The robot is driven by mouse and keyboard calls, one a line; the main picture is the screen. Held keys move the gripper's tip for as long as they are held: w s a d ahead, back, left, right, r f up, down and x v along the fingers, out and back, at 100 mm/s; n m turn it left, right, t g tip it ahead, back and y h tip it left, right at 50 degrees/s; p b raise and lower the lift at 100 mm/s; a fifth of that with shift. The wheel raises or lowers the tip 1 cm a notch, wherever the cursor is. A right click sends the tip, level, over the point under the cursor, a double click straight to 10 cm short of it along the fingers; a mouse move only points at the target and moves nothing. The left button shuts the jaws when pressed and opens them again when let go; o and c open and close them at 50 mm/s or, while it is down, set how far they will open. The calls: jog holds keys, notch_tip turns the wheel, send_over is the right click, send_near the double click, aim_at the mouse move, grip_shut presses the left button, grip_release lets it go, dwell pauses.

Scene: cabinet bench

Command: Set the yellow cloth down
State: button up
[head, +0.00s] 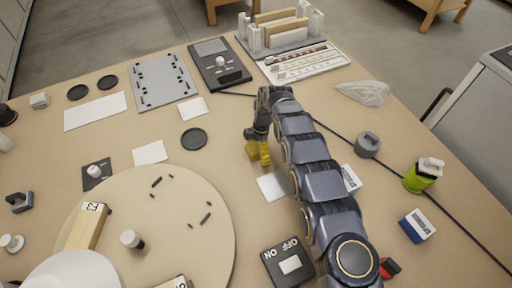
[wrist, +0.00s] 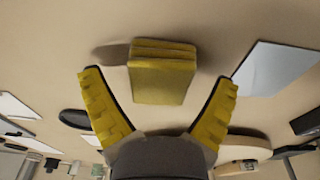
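The yellow cloth (wrist: 162,80), a small folded block with layered edges, shows in the wrist view on or close to the tan bench top. A dark shadow lies at its left. My gripper (wrist: 158,88) has its two yellow fingers spread wide, one on each side of the cloth. Gaps show between both fingers and the cloth, so it is not pinched. In the head view, my gripper (head: 258,153) is low over the middle of the bench. Cloth and fingers are both yellow there, and I cannot clearly separate them.
A white square (head: 271,186) lies just in front of my gripper, and a black disc (head: 193,139) lies to its left. A round wooden board (head: 150,225) fills the front left. A grey knob (head: 367,145) and a green container (head: 420,178) stand at right.

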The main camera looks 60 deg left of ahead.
jog(key=shift+r, duration=0.1)
notch_tip(320, 180, up, 12)
jog(key=w, duration=0.1)
jog(key=shift+w, duration=0.35)
